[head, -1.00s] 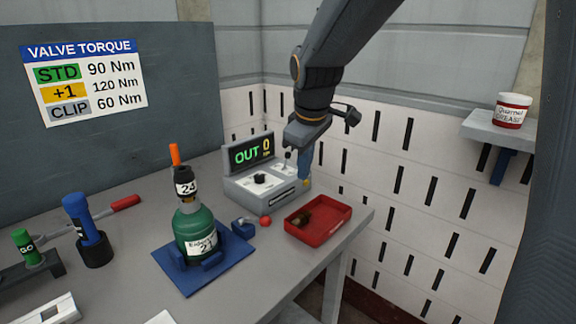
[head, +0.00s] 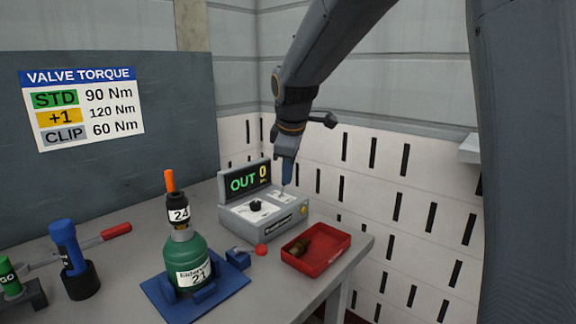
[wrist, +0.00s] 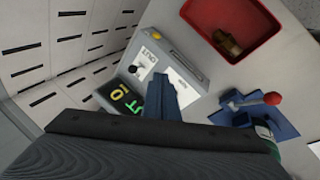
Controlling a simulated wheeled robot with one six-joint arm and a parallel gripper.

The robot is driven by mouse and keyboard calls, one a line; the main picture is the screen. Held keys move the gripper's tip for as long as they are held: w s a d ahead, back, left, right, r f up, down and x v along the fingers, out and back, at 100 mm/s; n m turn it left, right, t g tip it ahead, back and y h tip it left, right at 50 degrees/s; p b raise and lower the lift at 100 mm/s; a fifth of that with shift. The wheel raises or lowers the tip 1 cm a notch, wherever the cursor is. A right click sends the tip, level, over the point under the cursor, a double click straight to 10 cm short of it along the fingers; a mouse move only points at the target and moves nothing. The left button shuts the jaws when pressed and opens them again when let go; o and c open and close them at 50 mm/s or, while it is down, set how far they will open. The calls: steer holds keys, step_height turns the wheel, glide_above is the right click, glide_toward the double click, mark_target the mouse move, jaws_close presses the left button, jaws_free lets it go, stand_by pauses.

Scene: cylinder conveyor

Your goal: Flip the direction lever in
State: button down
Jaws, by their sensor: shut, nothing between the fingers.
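The grey control box (head: 240,222) stands at the back of the bench, its display (head: 249,180) reading "OUT 0" in the head view. In the wrist view the lever's dark ball (wrist: 133,68) shows beside an "OUT" label. My gripper (head: 287,180) is shut and empty, pointing down close beside the lever. I cannot tell whether it touches. In the wrist view its blue fingers (wrist: 166,98) cover the middle of the box top.
A red tray (head: 330,262) with a brownish part stands right of the box. A green bottle (head: 189,252) is on a blue fixture (head: 158,288) with a red-ball handle (head: 261,250). A slotted white wall (head: 380,190) is close behind my arm.

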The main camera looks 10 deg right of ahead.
mark_target(283, 188)
steer(key=x, duration=0.5)
steer(key=shift+f+p, duration=0.25)
steer(key=shift+p, duration=0.1)
steer(key=w, duration=0.2)
steer(key=w+p, duration=0.1)
steer(key=shift+d+r, duration=0.1)
steer(key=shift+d, duration=0.15)
steer(key=shift+w, duration=0.55)
steer(key=shift+d+r, duration=0.1)
